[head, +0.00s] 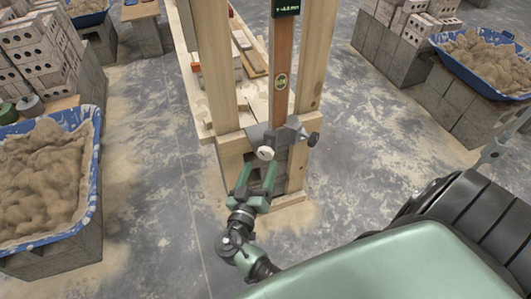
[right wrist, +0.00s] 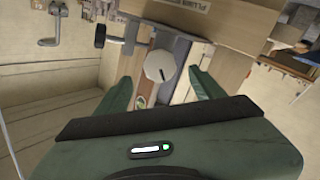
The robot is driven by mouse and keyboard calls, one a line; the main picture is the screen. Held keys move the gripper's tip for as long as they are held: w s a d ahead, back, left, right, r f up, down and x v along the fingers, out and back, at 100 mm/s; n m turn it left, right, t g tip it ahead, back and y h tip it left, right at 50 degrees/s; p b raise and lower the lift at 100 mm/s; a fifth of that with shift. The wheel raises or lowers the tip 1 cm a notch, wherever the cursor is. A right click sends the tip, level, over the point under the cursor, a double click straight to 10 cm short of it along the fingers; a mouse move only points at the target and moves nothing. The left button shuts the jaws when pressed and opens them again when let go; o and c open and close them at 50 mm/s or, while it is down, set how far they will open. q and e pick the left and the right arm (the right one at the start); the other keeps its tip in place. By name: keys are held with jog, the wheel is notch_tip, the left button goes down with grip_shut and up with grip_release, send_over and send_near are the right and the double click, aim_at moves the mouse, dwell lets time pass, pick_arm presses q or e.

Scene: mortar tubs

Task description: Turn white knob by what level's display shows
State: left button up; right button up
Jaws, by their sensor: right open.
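The white knob (head: 265,153) sits on a grey clamp at the foot of the wooden posts. In the right wrist view the round knob (right wrist: 158,65) has a dark mark at its lower edge. The upright reddish-brown level (head: 283,70) has a vial and a dark display (head: 286,7) at its top; its small green text looks like a minus value in mm, digits unclear. My right gripper (head: 258,170) is open just in front of the knob. Its fingers stand apart on either side of the knob in the wrist view, with no clear contact. My left gripper is not in view.
A black handle (head: 313,139) sticks out right of the clamp. Wooden posts (head: 217,60) flank the level closely. A blue mortar tub (head: 97,140) stands on blocks at left, another (head: 437,40) at upper right.

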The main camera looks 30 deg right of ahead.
aim_at(264, 155)
jog(key=p+x, duration=0.1)
jog(key=x, duration=0.4)
jog(key=shift+w+d, duration=0.15)
jog(key=shift+d, duration=0.05)
jog(key=shift+w+d+f, duration=0.1)
jog(key=shift+w+d, duration=0.35)
jog(key=shift+d, duration=0.05)
jog(key=c, duration=1.4)
